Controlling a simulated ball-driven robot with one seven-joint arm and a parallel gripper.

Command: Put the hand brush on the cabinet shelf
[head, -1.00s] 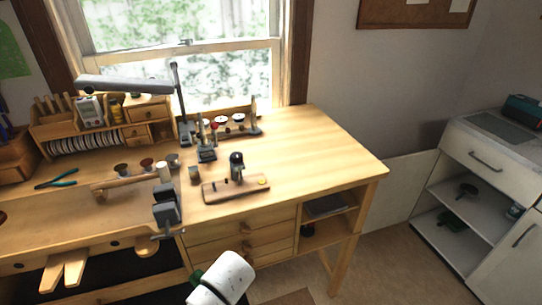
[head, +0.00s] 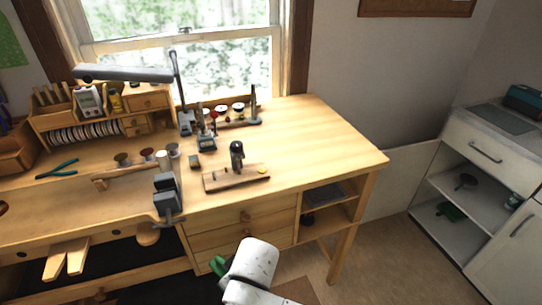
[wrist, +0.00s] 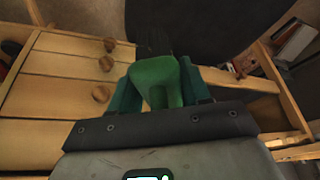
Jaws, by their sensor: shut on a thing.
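My gripper (wrist: 157,92) is shut on a green object, which I take to be the hand brush (wrist: 156,72), in the wrist view. Its green body sits between the two darker green fingers, and a dark part beyond it blends into the background. In the head view my white arm is at bottom centre, with a bit of green showing at its left; the gripper is mostly hidden there. The white cabinet (head: 487,152) stands at the far right. Its open front shows an upper shelf (head: 478,200) and a lower shelf (head: 455,238).
A dark item (head: 466,182) is on the upper shelf, with a small can (head: 513,201) to its right. A green item (head: 450,212) lies on the lower level. The wooden workbench (head: 320,150) fills the left and middle. Floor shows between bench and cabinet.

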